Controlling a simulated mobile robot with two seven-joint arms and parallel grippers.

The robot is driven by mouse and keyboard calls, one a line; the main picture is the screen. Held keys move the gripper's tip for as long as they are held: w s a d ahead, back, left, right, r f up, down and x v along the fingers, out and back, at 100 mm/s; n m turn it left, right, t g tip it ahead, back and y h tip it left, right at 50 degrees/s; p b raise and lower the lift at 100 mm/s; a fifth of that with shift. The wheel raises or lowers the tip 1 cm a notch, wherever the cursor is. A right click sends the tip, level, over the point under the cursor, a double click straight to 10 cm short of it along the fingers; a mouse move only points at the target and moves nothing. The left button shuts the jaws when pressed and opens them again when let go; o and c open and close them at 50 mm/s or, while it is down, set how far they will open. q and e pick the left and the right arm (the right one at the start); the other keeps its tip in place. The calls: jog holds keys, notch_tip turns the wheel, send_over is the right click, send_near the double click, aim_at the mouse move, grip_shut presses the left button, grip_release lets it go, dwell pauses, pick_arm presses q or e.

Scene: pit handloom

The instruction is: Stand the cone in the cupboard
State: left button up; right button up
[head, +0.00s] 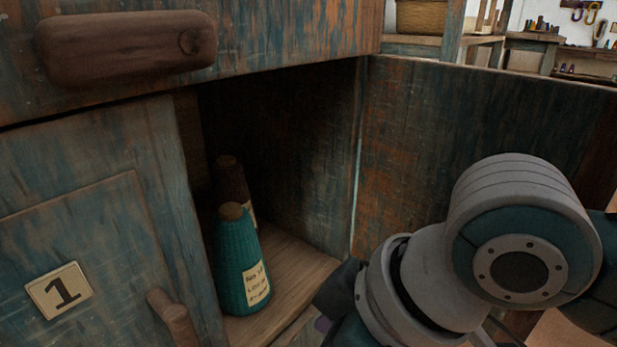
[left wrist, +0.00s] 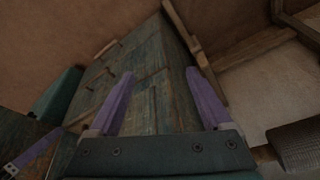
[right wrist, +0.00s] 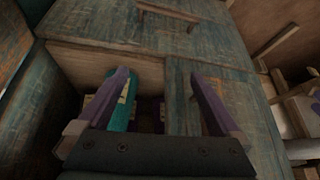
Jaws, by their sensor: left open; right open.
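A teal cone (head: 242,265) with a cream label stands upright on the floor of the open cupboard (head: 290,275), near its front. A darker cone (head: 231,185) stands behind it, partly hidden. In the right wrist view the teal cone (right wrist: 125,113) shows beside the left-hand finger. My right gripper (right wrist: 162,80) is open in front of the cupboard opening, with nothing held between its fingers; in the head view its fingers are mostly hidden. My left gripper (left wrist: 160,73) is open and empty, with the cabinet beyond it; it is out of the head view.
The cupboard's right door (head: 410,150) stands open beside my right arm. The cupboard floor right of the teal cone is clear.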

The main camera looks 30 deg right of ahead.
jog(key=s+d+m+g+h, duration=0.1)
jog(key=s+d+m+h, duration=0.2)
jog(key=s+d, duration=0.3)
jog(key=s, duration=0.5)
jog(key=shift+s+r+m, duration=0.25)
jog(key=shift+m, duration=0.15)
jog(key=shift+a, duration=0.1)
